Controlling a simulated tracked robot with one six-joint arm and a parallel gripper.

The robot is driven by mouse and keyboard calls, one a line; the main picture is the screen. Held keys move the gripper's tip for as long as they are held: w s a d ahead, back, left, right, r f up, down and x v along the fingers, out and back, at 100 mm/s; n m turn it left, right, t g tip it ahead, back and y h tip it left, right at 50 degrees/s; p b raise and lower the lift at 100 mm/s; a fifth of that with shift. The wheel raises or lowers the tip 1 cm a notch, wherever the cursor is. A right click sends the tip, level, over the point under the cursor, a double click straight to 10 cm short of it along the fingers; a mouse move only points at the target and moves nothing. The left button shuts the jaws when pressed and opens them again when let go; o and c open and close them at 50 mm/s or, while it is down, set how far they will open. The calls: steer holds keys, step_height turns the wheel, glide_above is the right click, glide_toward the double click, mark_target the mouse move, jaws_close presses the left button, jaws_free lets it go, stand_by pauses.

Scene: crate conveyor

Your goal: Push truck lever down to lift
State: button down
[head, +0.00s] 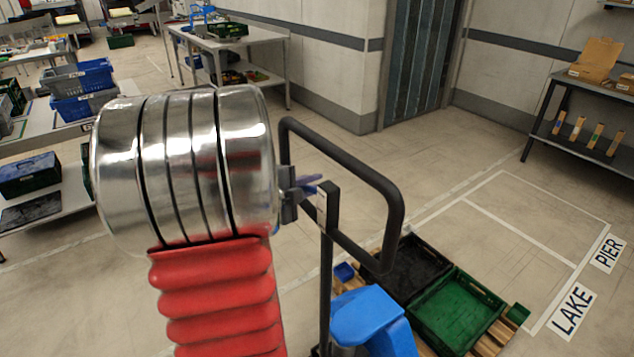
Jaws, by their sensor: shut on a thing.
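The truck's black handle loop (397,215) stands upright in the middle of the head view, on a dark shaft (326,270). The blue body of the truck (372,318) shows at the bottom. A small blue lever (310,184) sits at the left side of the handle, near the top of the shaft. My gripper (298,193) is at this lever and is shut on it. My silver wrist and red arm cover hide part of the gripper and the area left of the handle.
A black crate (418,250) and a green crate (455,312) stand on a wooden pallet (488,343) beyond the truck. White floor lines mark bays labelled LAKE (573,311) and PIER (608,253). A shelf (570,145) stands at right. Floor between is clear.

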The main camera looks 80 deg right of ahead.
mark_target(309, 188)
steer(key=shift+s+a+f, duration=0.1)
steer(key=shift+f, duration=0.1)
steer(key=c, duration=1.7)
jaws_free()
steer(key=shift+c, duration=0.2)
steer(key=v, duration=0.8)
steer(key=shift+r, duration=0.2)
